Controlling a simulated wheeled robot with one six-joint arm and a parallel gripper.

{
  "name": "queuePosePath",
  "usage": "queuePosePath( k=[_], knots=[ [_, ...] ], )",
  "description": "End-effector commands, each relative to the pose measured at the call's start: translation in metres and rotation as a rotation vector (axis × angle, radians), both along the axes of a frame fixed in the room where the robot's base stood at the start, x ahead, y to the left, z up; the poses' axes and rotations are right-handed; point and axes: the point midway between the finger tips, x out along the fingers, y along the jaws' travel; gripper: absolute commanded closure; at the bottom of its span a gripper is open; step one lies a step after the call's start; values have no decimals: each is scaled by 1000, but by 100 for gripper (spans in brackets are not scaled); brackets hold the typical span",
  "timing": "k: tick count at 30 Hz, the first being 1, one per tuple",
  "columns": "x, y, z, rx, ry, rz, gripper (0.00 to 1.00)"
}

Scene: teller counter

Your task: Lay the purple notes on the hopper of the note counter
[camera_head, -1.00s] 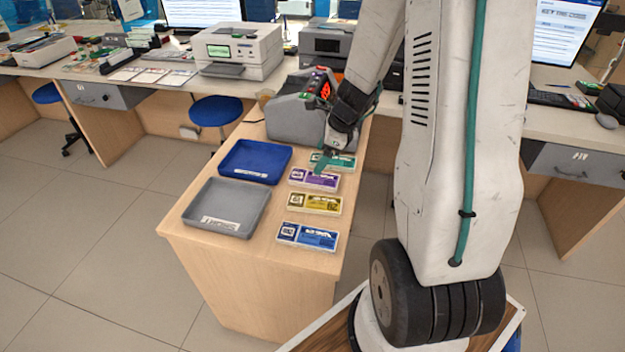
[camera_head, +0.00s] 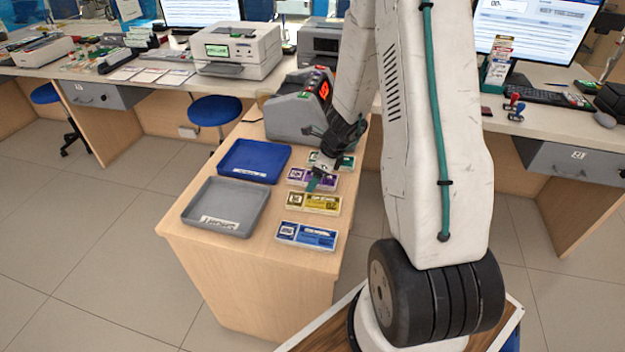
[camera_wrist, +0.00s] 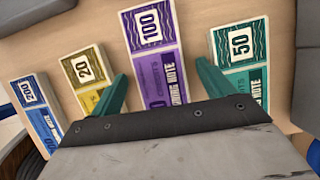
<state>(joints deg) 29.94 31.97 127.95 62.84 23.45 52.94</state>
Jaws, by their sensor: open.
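The purple notes (camera_head: 297,175) lie flat on the wooden counter, between the green notes and the yellow notes. In the wrist view the purple bundle (camera_wrist: 150,50), marked 100, lies between my two green fingertips. My gripper (camera_head: 317,173) is open above the purple notes and hides part of them; its fingers also show in the wrist view (camera_wrist: 163,82). I cannot tell how high the fingertips are above the bundle. The note counter (camera_head: 295,112) is a grey machine with a red display at the far end of the counter. My arm hides part of it.
Green notes (camera_wrist: 238,45), yellow notes (camera_head: 314,203) and blue notes (camera_head: 307,236) lie in the same row. A blue tray (camera_head: 228,170) and a grey tray (camera_head: 192,214) stand to the left. A white machine (camera_head: 262,50) is on the back desk.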

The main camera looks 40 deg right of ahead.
Motion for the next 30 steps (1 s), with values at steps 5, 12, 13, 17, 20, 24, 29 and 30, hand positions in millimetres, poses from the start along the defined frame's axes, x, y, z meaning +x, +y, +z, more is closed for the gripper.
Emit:
queuePosePath(
  k=[5,12,13,17,20,24,29,30],
  knots=[
    [0,0,0,0,0,0,51],
    [0,0,1,1,-1,0,74],
    [0,0,1,1,-1,0,74],
    [0,0,2,0,-1,1,74],
    [0,0,6,0,-2,1,74],
    [0,0,19,-1,-3,2,74],
    [-6,-3,38,0,-1,-2,74],
    [-15,-6,38,2,1,-6,74]
  ],
)
